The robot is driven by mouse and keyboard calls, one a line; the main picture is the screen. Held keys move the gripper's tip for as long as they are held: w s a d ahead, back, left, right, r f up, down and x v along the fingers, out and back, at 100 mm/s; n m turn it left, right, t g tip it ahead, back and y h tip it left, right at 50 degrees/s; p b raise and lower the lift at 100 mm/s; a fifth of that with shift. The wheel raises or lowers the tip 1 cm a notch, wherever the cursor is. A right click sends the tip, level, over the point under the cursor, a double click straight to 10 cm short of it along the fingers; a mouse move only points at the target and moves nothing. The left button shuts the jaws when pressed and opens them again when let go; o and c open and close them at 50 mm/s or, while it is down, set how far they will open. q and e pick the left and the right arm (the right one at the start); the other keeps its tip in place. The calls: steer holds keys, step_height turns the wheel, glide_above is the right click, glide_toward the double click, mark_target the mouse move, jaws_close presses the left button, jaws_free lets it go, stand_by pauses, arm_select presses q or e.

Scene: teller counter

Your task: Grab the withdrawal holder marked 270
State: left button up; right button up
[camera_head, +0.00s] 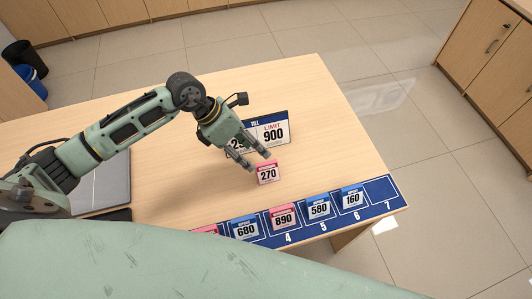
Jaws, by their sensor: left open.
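The pink withdrawal holder marked 270 (268,173) stands upright on the wooden counter, in front of the till sign. My left gripper (258,161) is open just behind and above it. One fingertip is close to the holder's upper left and the other near its top edge. I cannot tell whether they touch it. My right gripper does not show.
A blue numbered strip (378,191) along the front holds several cards, with slot 7 empty. A dark flat device (104,187) lies at left. The counter's right side is clear.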

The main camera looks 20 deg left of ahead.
mark_target(265, 163)
arm_select(q)
steer(key=shift+s+d+f+p, duration=0.15)
steer(key=shift+d+f+p, duration=0.3)
steer(key=shift+d+f, duration=0.55)
steer(key=p+x, duration=0.1)
steer(key=x, duration=0.3)
steer(key=shift+d+f, duration=0.15)
steer(key=shift+f, duration=0.2)
steer(key=c, duration=0.7)
jaws_close()
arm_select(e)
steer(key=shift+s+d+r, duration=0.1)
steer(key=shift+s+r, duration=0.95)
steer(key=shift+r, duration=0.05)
arm_select(q)
steer(key=shift+r, duration=0.2)
